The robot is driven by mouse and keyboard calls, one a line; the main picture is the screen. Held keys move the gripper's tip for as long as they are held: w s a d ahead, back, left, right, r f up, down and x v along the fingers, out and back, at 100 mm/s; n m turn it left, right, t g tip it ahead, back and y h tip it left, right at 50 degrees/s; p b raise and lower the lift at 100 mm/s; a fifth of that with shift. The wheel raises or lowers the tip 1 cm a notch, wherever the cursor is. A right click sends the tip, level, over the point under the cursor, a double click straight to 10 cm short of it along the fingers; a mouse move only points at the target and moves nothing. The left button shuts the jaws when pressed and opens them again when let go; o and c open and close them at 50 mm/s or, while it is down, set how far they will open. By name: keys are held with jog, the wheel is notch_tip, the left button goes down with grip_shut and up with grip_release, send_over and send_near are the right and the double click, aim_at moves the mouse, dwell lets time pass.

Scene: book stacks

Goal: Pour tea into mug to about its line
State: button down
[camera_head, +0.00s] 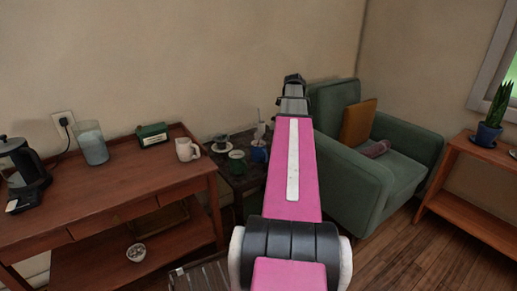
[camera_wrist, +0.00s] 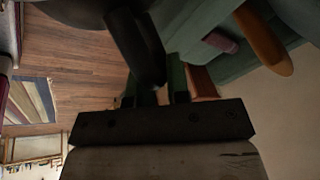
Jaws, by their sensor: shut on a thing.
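My gripper (camera_wrist: 155,92) is shut on a dark object (camera_wrist: 137,45), which extends upward from the fingers in the wrist view. I cannot tell whether it is a teapot or a handle, and no tea shows. In the head view my arm hides most of the gripper and what it holds. A white mug (camera_head: 187,149) stands upright on the right end of the sideboard. A blue mug (camera_head: 259,153) stands on the small dark side table, close to the left of my arm. No fill line can be made out on either mug.
The side table (camera_head: 243,182) also bears a saucered cup (camera_head: 221,143) and a green cup (camera_head: 237,161). A green armchair (camera_head: 357,185) stands right of my arm.

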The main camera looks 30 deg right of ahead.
jog(key=shift+w+a+r+h+p, duration=0.2)
jog(key=shift+a+r+h+p, duration=0.15)
jog(key=shift+r+p, duration=0.1)
dwell(1.1)
jog(key=shift+s+d+f+t+y+b, duration=0.95)
jog(key=shift+d+f+y, duration=1.2)
jog(key=shift+f, duration=1.8)
jog(key=shift+s+d+f+t+y+b, duration=0.9)
jog(key=shift+d+f+y, duration=1.2)
jog(key=shift+f, duration=1.8)
jog(key=shift+m, duration=0.3)
jog(key=r, duration=0.5)
jog(key=shift+s+d, duration=0.15)
jog(key=shift+s, duration=0.1)
